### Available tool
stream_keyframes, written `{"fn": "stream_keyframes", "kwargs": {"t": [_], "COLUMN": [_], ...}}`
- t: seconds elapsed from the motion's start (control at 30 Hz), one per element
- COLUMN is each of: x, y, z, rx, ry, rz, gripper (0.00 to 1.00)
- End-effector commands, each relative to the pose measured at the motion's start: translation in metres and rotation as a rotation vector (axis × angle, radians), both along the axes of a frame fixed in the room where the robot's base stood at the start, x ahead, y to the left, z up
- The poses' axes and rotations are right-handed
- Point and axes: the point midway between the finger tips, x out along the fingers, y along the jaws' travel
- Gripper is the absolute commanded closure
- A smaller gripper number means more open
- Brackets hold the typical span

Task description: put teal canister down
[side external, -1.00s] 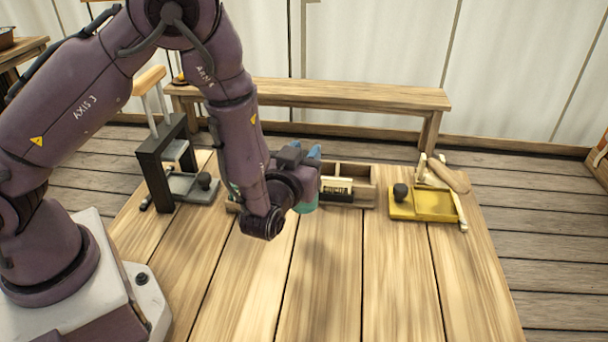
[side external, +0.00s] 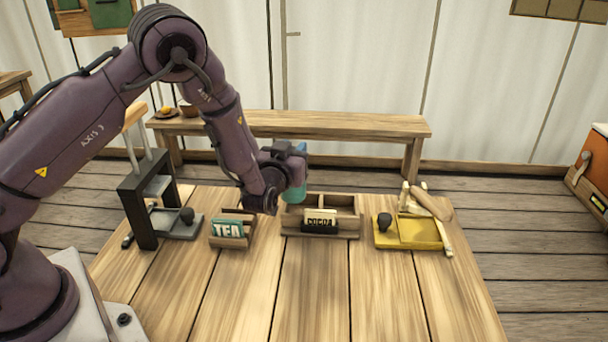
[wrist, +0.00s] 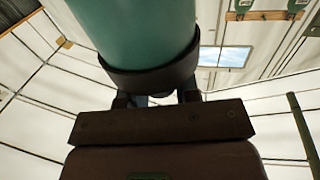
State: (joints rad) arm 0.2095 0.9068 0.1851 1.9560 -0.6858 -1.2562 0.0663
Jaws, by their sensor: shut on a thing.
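My gripper (side external: 294,172) is shut on the teal canister (side external: 297,194), whose lower part shows below the fingers in the side view. The wrist view shows the teal canister (wrist: 145,30) close up, with a dark curved band of my gripper (wrist: 152,78) around its end. In the side view the canister overlaps the back left part of the wooden box labelled COCOA (side external: 340,231). I cannot tell if it touches the box or hangs above it. A smaller wooden box labelled TEA (side external: 246,241) stands just left of it.
A black press (side external: 135,205) with a grey tray stands at the table's left. A yellow tray (side external: 420,232) with a black knob and wooden pieces is at the right. The front of the wooden table (side external: 300,295) is clear. A bench (side external: 350,126) stands behind.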

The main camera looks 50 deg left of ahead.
Motion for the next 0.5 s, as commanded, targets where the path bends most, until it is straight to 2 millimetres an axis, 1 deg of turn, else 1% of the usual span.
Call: {"fn": "stream_keyframes", "kwargs": {"t": [0.03,0.1,0.2,0.37,0.5], "x": [0.008,0.017,0.025,0.033,0.034], "y": [0.002,0.003,0.004,0.005,0.005], "z": [-0.011,-0.021,-0.029,-0.04,-0.061], "rx": [0.001,0.001,0.0,0.0,0.0], "ry": [0.0,-0.001,-0.004,-0.004,0.0], "rz": [0.002,0.001,0.001,0.001,0.001], "gripper": [1.0,1.0,1.0,1.0,1.0]}}
